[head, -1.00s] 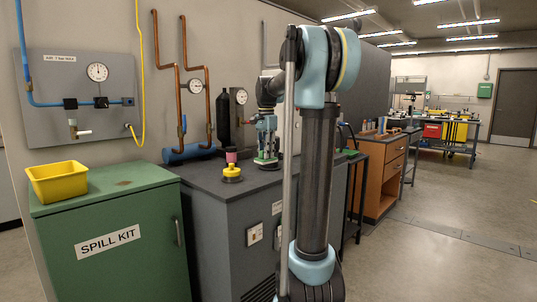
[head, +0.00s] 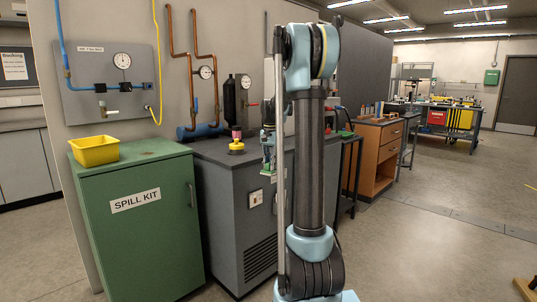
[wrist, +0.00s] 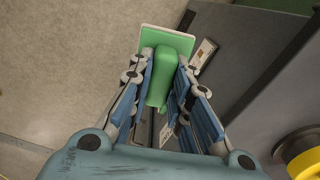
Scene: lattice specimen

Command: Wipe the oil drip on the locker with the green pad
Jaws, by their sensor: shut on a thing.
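The green locker (head: 140,225), labelled SPILL KIT, stands at the left in the head view. A small brown oil drip (head: 149,154) shows on its top, right of the yellow bin. My gripper (head: 268,150) is in front of the grey cabinet, to the right of the locker and apart from it. In the wrist view it is shut on the handle of the green pad (wrist: 158,82), whose flat plate lies beyond the fingertips. The pad also shows small in the head view (head: 267,171), partly hidden by my arm.
A yellow bin (head: 95,151) sits on the locker's left top. The grey cabinet (head: 232,205) stands beside the locker, with a yellow-based pink-topped item (head: 236,146) on it. Pipes and gauges line the wall behind. Open floor lies in front at the right.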

